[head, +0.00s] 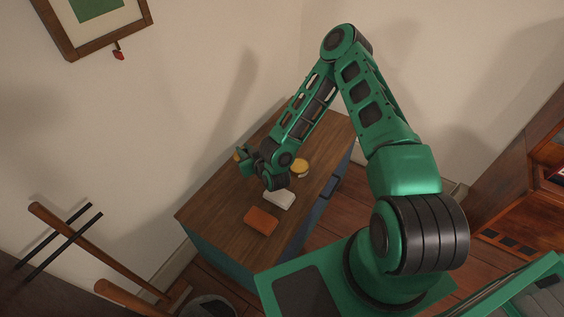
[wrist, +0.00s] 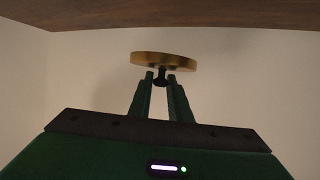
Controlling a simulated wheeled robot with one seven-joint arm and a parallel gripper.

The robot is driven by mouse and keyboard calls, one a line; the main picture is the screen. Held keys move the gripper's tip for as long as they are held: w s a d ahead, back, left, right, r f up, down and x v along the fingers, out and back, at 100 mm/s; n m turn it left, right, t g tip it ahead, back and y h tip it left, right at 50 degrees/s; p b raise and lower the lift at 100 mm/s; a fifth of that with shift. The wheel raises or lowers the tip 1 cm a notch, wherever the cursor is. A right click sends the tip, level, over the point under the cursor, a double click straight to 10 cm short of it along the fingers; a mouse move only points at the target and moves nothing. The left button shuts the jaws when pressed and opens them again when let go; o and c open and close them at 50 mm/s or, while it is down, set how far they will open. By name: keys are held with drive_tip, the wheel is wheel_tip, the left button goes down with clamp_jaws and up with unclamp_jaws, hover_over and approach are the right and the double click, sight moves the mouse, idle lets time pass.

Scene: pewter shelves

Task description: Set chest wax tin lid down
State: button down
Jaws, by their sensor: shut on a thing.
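The chest (head: 215,215) has a brown wooden top and blue-grey sides. My gripper (head: 242,154) is over its far left part, partly hidden by my wrist. In the wrist view my gripper (wrist: 161,78) is shut on the dark knob of the round, brass-coloured wax tin lid (wrist: 164,61). The lid is held near a wooden surface (wrist: 150,12), with a gap of wall showing between them. In the head view only a small bit of the lid (head: 236,156) shows. The round yellow wax tin (head: 300,168) stands on the chest top, right of my gripper.
A white block (head: 279,200) and an orange-brown block (head: 261,221) lie on the chest top, nearer than the tin. The top's left and near parts are bare. A wall (head: 200,100) rises behind. A wooden cabinet (head: 520,190) stands at right.

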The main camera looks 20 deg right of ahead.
drive_tip(key=shift+w+a+f+h, duration=0.15)
drive_tip(key=shift+a+h, duration=0.15)
drive_tip(key=shift+a, duration=0.3)
drive_tip(key=shift+w+a+r+m, duration=0.25)
drive_tip(key=shift+w+m, duration=0.15)
drive_tip(key=shift+w, duration=0.05)
drive_tip(key=shift+w+d+r+m+h, duration=0.3)
drive_tip(key=shift+w+h, duration=0.15)
drive_tip(key=shift+h, duration=0.05)
drive_tip(key=shift+w+d+r+m+h, duration=0.15)
drive_tip(key=shift+w+d+r+h, duration=0.15)
drive_tip(key=shift+d, duration=0.2)
drive_tip(key=shift+w+d+r+m+h, duration=0.1)
drive_tip(key=shift+w+d+m+h, duration=0.1)
drive_tip(key=shift+w+d, duration=0.25)
drive_tip(key=shift+w+d+f, duration=0.3)
drive_tip(key=shift+d+f, duration=0.05)
drive_tip(key=shift+w+d+f, duration=1)
drive_tip(key=shift+d, duration=0.45)
drive_tip(key=shift+w+d+f, duration=1)
drive_tip(key=shift+w+d, duration=0.05)
drive_tip(key=shift+d, duration=0.35)
drive_tip(key=shift+w+d+f, duration=1)
drive_tip(key=shift+d, duration=0.45)
drive_tip(key=shift+f, duration=2.05)
